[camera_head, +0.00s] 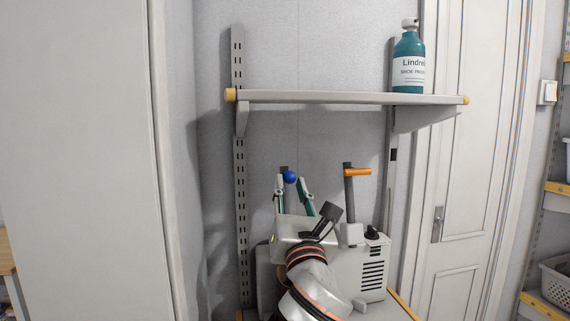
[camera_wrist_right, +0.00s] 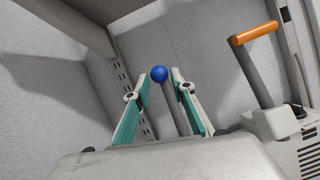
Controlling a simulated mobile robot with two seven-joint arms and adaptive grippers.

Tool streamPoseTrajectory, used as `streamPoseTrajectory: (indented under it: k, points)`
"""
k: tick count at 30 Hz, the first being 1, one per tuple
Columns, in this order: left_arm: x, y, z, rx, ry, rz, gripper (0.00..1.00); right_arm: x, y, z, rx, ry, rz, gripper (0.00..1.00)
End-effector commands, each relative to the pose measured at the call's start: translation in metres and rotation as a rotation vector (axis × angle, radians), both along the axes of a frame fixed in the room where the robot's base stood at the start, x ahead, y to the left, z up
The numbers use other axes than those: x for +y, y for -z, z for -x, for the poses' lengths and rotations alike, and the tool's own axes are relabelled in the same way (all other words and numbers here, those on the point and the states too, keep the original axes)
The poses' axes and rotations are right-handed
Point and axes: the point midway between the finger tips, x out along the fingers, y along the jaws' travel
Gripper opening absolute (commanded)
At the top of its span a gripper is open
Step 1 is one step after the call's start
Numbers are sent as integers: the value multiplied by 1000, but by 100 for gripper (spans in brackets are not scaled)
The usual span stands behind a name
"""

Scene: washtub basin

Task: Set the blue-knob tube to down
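The blue knob (camera_head: 290,177) tops a thin grey tube that stands up behind my right gripper in the head view. In the right wrist view the blue knob (camera_wrist_right: 159,73) shows between the fingertips, with its grey tube (camera_wrist_right: 178,105) running down and to the right. My right gripper (camera_head: 291,182) is open, one teal-and-white finger on each side of the knob. It also shows in the wrist view (camera_wrist_right: 160,74), with gaps between the fingers and the knob. The tube's lower end is hidden behind my gripper. My left gripper is not in view.
A grey machine (camera_head: 371,267) with a black dial and vents stands right of my gripper. An orange-handled lever (camera_head: 357,172) rises from it, close by. A shelf (camera_head: 350,98) overhead carries a teal bottle (camera_head: 409,62). A white cabinet (camera_head: 80,160) stands at the left.

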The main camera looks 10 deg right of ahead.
Motion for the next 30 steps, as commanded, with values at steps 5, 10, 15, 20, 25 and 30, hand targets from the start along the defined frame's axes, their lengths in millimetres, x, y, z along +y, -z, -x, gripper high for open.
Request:
streamPoseTrajectory:
  k: [5,10,15,20,25,30]
  points:
    - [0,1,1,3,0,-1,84,-3,-15,-33,0,0,-1,24]
    - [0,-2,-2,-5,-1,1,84,-5,-26,-61,0,-1,-2,24]
    - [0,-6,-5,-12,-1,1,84,-6,-32,-79,1,-1,-2,24]
    - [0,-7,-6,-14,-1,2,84,-7,-35,-86,1,-1,-2,24]
    - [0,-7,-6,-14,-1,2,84,-7,-35,-87,1,-1,-2,24]
    - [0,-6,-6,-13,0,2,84,-7,-35,-87,1,-1,-2,6]
